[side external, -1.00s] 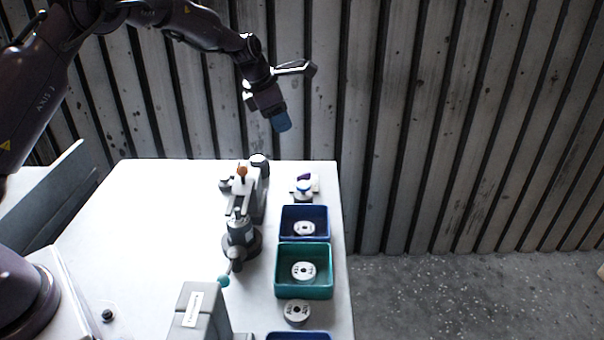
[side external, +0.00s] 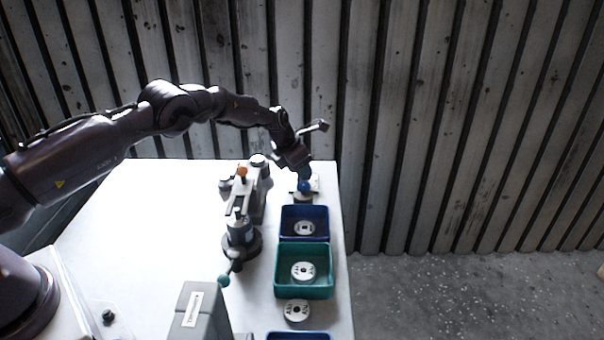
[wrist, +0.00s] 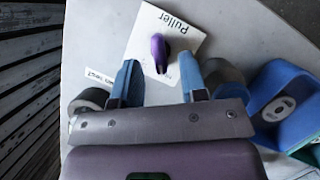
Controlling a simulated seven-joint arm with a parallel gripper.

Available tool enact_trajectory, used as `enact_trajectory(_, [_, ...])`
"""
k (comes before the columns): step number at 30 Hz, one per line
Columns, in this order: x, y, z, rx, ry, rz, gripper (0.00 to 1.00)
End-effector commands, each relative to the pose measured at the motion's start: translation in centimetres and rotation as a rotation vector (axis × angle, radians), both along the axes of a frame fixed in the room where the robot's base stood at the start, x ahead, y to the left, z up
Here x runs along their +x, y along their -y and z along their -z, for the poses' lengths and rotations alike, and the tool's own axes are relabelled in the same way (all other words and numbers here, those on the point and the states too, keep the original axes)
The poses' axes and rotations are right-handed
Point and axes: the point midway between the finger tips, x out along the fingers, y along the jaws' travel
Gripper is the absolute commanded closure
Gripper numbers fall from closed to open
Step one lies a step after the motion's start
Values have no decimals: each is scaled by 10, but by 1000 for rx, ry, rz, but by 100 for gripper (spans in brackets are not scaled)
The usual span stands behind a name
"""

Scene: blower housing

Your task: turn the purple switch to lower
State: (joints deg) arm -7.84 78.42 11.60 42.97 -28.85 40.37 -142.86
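The space between the fingers is empty, and the switch shows just beyond the fingertips. In the side view my gripper (side external: 305,180) is low over the far right end of the table and hides the switch. I cannot tell whether a finger touches the switch.
A blue bin (side external: 320,222) and a teal bin (side external: 318,285), each holding a pale disc, stand nearer the camera. A grey fixture with an orange knob (side external: 241,171) stands to the left. Grey round parts (wrist: 222,72) lie beside the plate.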

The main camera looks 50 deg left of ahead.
Motion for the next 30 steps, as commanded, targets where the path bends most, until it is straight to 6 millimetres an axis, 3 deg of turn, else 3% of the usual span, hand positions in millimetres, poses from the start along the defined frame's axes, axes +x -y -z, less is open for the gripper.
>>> enact_trajectory(6, [6, 0, 15, 2, 0, 0, 61])
enact_trajectory(18, [8, 1, 19, 2, 1, 1, 61])
enact_trajectory(19, [8, 1, 19, 2, 1, 1, 63])
enact_trajectory(24, [8, 1, 19, 2, 1, 0, 100])
enact_trajectory(30, [8, 0, 19, 1, 1, 22, 100])
